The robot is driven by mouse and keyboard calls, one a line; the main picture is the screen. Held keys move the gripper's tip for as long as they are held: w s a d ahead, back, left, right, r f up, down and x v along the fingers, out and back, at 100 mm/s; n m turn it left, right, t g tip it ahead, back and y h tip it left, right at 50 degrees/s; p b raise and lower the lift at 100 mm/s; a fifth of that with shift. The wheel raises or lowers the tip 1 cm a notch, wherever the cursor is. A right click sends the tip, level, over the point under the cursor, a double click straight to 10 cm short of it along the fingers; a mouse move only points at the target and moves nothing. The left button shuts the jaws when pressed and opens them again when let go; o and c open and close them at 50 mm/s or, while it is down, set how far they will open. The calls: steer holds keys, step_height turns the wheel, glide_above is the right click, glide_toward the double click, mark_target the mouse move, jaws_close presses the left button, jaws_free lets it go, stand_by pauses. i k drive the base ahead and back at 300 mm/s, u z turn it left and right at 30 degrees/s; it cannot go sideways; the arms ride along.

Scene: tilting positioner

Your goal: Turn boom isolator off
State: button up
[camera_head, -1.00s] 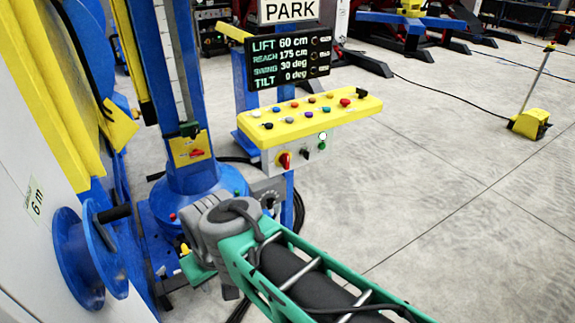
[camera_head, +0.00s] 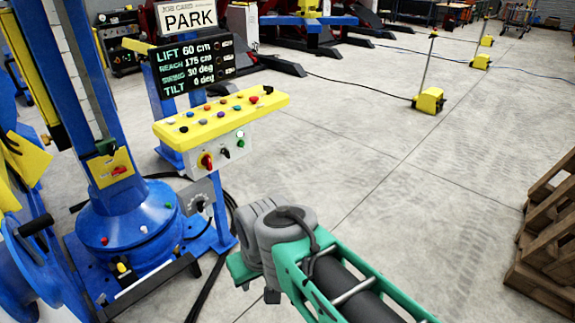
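A red rotary handle on a yellow plate (camera_head: 112,169) sits on the blue column of the positioner. I cannot read a label that tells which is the boom isolator. The red handle on the column lies roughly level, tilted slightly. My arm's green link and grey joint show at lower centre, in front of and below the console. My gripper cannot be made out, and no fingertips show.
The display (camera_head: 194,66) reads lift 60 cm, reach 175 cm, swing 30 deg, tilt 0 deg, under a PARK sign (camera_head: 191,20). A grey selector dial (camera_head: 196,198) is below the console. Wooden pallets (camera_head: 548,235) stand at right. Open floor lies between; black cables run near the base.

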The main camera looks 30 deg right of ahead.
mark_target(206, 161)
steer(key=z, duration=0.35)
steer(key=k, duration=0.6)
steer(key=z, duration=0.65)
steer(key=i, duration=1.25)
steer(key=u, duration=0.85)
steer(key=i, duration=0.7)
steer(key=u, duration=1.35)
steer(key=i, duration=0.45)
steer(key=u, duration=0.4)
